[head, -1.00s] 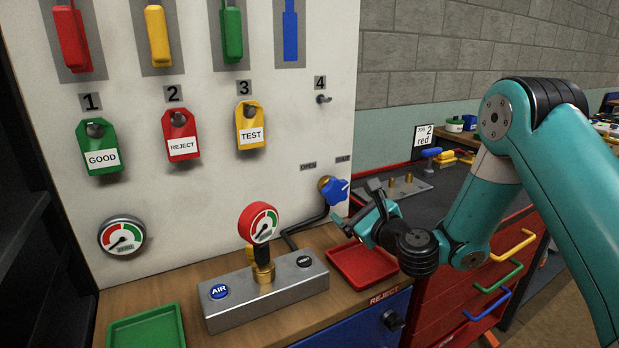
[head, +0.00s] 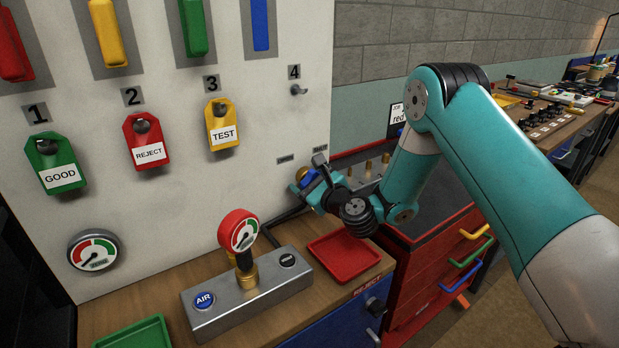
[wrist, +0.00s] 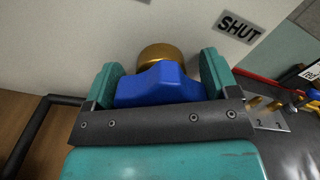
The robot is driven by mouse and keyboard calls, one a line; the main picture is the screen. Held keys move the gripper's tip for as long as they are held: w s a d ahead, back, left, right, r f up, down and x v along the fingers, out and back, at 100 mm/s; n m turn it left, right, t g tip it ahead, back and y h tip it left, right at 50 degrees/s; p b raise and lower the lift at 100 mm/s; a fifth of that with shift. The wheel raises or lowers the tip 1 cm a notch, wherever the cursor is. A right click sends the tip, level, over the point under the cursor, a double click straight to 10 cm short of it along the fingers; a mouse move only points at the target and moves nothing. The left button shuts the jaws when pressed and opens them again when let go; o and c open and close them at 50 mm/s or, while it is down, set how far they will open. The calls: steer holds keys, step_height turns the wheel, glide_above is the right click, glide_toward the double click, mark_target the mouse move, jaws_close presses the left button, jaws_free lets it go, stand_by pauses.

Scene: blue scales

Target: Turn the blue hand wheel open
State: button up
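The blue hand wheel (head: 309,175) sits on a brass stem on the white panel. In the wrist view the blue wheel (wrist: 157,86) lies between my two fingers, with its brass stem (wrist: 165,54) behind it. My gripper (head: 304,187) is at the wheel, one finger on each side, and looks open. The fingers are close to the wheel's sides; I cannot tell whether they touch. In the head view my gripper hides most of the wheel. A SHUT label (wrist: 239,27) is on the panel above right of the wheel. An OPEN label (head: 285,159) is to its upper left.
A grey block (head: 250,292) with a red-rimmed gauge (head: 239,231) stands on the bench below left. A red tray (head: 345,256) lies below my gripper. Colored tags hang on the panel at left. Brass pegs (head: 369,167) stand on a plate behind my arm.

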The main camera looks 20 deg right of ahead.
steer(key=c, duration=0.6)
